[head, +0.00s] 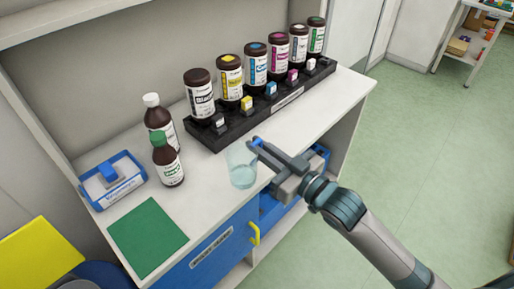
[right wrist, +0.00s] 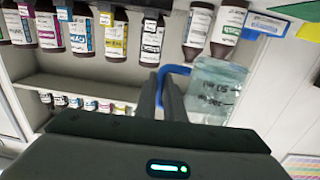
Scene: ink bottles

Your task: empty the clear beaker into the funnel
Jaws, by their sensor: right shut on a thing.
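The clear beaker (head: 241,168) is at the front of the white counter, roughly upright, with pale blue liquid low in it. My right gripper (head: 257,149) is shut on its blue handle, on the beaker's right side. I cannot tell whether the beaker rests on the counter or hangs just above it. In the right wrist view the closed fingers (right wrist: 166,95) meet the blue handle (right wrist: 174,70), and the beaker (right wrist: 218,88) shows marks on its wall. I can make out no funnel in either view. My left gripper is not in view.
A black rack (head: 215,137) with several brown ink bottles lines the counter's back. A white-capped bottle (head: 153,113) and a green-capped bottle (head: 167,165) stand left of the beaker. A blue-rimmed tray (head: 135,184) and a green mat (head: 147,235) lie farther left. A yellow handle (head: 255,234) sticks out below.

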